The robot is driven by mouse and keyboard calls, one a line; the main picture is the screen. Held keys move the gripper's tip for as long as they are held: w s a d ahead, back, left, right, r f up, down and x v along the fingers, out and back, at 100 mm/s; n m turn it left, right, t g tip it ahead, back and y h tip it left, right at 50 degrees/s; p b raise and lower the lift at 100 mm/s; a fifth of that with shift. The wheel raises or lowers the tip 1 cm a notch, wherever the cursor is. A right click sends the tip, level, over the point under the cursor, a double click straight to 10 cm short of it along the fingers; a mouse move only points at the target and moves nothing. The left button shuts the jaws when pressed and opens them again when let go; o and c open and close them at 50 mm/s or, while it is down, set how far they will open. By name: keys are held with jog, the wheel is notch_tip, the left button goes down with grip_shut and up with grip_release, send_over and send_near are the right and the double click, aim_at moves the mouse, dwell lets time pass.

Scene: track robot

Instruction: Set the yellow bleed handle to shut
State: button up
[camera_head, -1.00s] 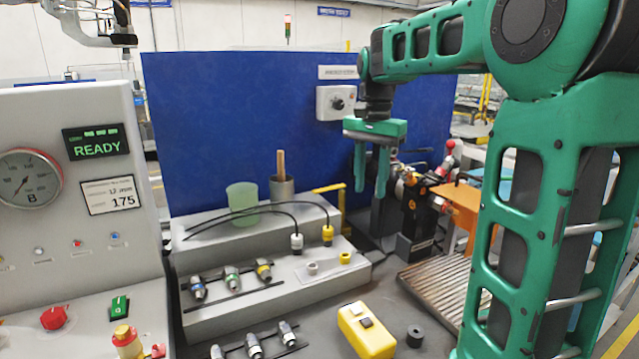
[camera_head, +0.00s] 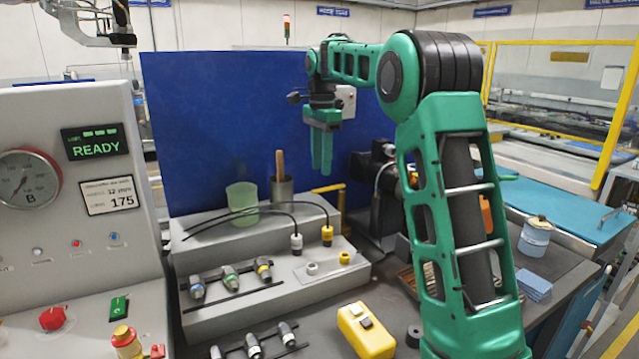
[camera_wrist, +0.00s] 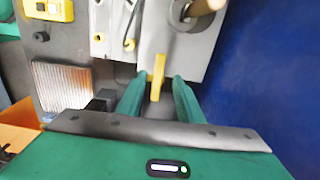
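In the wrist view the handle (camera_wrist: 157,72) shows as a yellow bar between my two green fingers. My gripper (camera_head: 321,172) points down above the handle in the head view, its fingers seen edge-on. In the wrist view my gripper (camera_wrist: 154,84) has its fingers apart, with a gap on both sides of the handle. I see no contact.
A blue panel (camera_head: 230,110) stands behind the bench (camera_head: 215,245). A metal cup (camera_head: 282,190) with a wooden handle and a green cup (camera_head: 243,200) stand left of the bleed handle. Black cables with white and yellow plugs lie on the bench. A yellow box (camera_head: 366,332) sits in front.

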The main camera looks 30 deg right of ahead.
aim_at(321, 189)
notch_tip(321, 189, down, 6)
jog(key=shift+r, duration=0.1)
dwell(0.4)
grip_shut()
